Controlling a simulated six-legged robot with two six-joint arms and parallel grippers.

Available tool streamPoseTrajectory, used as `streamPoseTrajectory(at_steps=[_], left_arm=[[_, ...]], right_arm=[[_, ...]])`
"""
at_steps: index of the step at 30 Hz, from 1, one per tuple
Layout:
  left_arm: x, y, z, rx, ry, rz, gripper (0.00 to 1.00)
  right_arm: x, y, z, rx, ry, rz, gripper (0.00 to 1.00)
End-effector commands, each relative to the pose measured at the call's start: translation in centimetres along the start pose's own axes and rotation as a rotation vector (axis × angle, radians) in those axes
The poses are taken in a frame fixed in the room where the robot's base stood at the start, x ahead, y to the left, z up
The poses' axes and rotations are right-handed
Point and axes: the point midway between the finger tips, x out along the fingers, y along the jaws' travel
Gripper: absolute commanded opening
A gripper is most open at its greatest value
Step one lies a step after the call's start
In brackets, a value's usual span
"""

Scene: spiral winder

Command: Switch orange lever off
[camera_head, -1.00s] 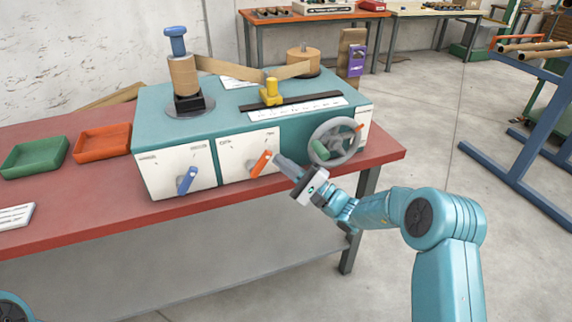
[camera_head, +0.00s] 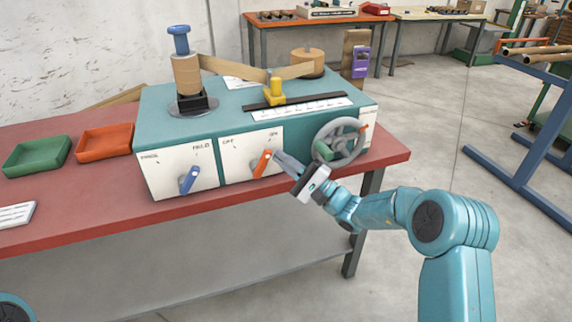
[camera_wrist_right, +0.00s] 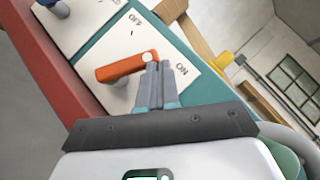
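The orange lever (camera_head: 262,163) is on the white front panel (camera_head: 236,160) of the teal machine. Its upper end leans right, toward the ON label; OFF is printed at the panel's upper left. The lever also shows in the right wrist view (camera_wrist_right: 120,67), with a pale round tip. My right gripper (camera_head: 277,155) is just right of the lever's upper end. In the wrist view its fingers (camera_wrist_right: 155,72) are together, with nothing seen between them, close beside the tip. I cannot tell whether they touch it. My left gripper is out of view.
A blue lever (camera_head: 188,179) is on the left panel. A grey handwheel (camera_head: 341,141) with a green handle stands close to my right gripper. Green (camera_head: 36,155) and orange (camera_head: 104,139) trays lie on the red bench (camera_head: 85,215).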

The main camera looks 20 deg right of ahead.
Motion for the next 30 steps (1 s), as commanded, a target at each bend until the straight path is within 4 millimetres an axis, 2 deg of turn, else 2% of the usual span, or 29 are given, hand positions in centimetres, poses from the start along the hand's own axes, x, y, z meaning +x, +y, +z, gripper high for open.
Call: streamPoseTrajectory(at_steps=[6,9,18,22,30], left_arm=[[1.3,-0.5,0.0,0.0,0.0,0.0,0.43],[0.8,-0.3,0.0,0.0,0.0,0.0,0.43],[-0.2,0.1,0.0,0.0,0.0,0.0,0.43],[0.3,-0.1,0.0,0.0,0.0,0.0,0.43],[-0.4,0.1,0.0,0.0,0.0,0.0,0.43]], right_arm=[[1.0,-0.4,1.0,-0.025,-0.003,0.021,0.0],[1.7,-1.0,1.7,-0.144,-0.003,0.138,0.0],[3.1,-0.6,3.2,-0.54,-0.005,0.536,0.0],[3.6,-0.1,3.6,-0.633,-0.003,0.628,0.0],[4.6,0.4,4.6,-0.774,-0.001,0.776,0.0]])
